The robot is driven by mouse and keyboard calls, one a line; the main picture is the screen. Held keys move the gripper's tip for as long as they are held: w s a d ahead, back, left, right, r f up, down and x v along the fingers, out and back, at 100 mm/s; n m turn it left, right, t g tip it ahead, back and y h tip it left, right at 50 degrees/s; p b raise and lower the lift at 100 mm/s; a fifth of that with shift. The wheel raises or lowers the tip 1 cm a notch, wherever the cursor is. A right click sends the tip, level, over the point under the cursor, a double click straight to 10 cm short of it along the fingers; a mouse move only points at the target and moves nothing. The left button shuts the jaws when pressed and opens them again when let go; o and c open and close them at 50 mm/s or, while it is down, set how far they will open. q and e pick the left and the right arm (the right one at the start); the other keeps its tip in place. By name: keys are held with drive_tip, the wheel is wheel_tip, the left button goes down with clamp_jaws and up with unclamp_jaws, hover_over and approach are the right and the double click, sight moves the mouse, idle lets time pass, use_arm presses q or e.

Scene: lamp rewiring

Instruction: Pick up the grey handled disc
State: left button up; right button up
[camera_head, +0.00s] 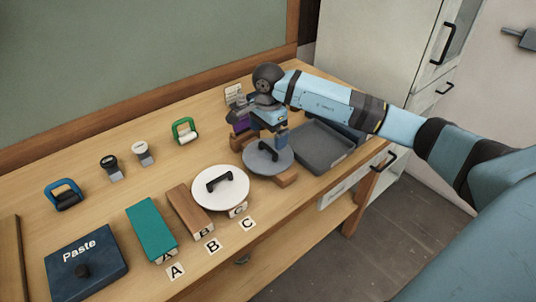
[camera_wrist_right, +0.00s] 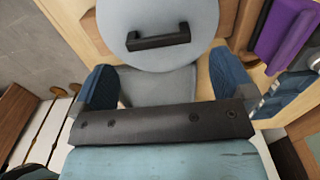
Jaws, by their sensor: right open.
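The grey handled disc (camera_head: 262,160) lies towards the right of the table, just left of the grey tray. In the right wrist view the disc (camera_wrist_right: 190,62) is at the top, with its dark bar handle (camera_wrist_right: 158,38) in plain sight. My left gripper is not in view.
A white disc (camera_head: 207,198) with a black handle stands left of the grey one. The grey tray (camera_head: 345,154) is close on the right. Brown blocks (camera_head: 287,179) and a purple thing (camera_head: 241,125) crowd the grey disc. A teal block (camera_head: 151,229) and Paste box (camera_head: 105,266) stand left.

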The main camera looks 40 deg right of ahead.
sight(269, 147)
wheel_tip(269, 147, down, 6)
drive_tip(key=shift+s+d+r+p, duration=0.1)
drive_tip(key=shift+d+r+p, duration=0.1)
drive_tip(key=shift+p, duration=0.2)
drive_tip(key=shift+c, duration=0.2)
drive_tip(key=c, duration=0.9)
drive_tip(key=shift+o, duration=0.2)
drive_tip(key=shift+r, duration=0.1)
